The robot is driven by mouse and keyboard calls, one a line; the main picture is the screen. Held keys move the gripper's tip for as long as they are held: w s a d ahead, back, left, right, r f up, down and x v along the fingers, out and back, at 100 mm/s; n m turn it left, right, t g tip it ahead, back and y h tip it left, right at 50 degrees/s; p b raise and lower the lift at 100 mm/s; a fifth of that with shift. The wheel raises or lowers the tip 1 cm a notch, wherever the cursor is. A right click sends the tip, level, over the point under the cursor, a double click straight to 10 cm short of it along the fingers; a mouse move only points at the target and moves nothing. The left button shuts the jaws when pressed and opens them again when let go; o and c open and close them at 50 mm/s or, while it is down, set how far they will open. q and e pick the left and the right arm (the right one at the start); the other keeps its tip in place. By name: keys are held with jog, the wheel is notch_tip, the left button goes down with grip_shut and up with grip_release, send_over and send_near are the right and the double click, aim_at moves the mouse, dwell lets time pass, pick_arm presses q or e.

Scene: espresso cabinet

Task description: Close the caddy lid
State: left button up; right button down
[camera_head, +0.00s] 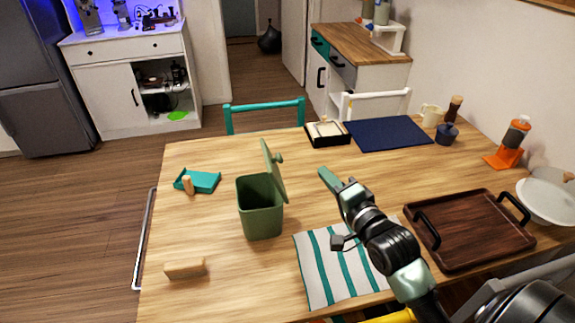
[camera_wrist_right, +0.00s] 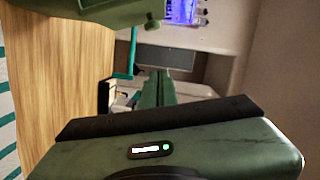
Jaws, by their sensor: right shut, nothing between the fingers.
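The green caddy (camera_head: 262,222) stands upright on the wooden table, left of centre. Its lid (camera_head: 275,178) is open, standing steeply at the caddy's right side, with a small knob facing right. My right gripper (camera_head: 325,174) is shut and empty, to the right of the lid and apart from it. In the right wrist view, the shut fingers (camera_wrist_right: 153,92) point ahead, and the green lid (camera_wrist_right: 90,12) with its knob (camera_wrist_right: 152,23) shows at the top. My left gripper is not in view.
A striped cloth (camera_head: 313,266) lies below my right arm, and a dark wooden tray (camera_head: 470,225) is to the right. A teal dustpan-like thing (camera_head: 204,181) and a wooden-backed brush (camera_head: 185,268) lie left of the caddy. The table behind the caddy is mostly clear.

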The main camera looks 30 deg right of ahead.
jog(key=w+a+f+p, duration=0.1)
jog(key=w, duration=0.4)
jog(key=w+a+f+p, duration=0.1)
jog(key=w+a+p, duration=0.1)
jog(key=w, duration=0.4)
jog(key=shift+w+a+f, duration=0.15)
jog(key=shift+w+f, duration=0.1)
jog(key=shift+w, duration=0.05)
jog(key=shift+w, duration=0.1)
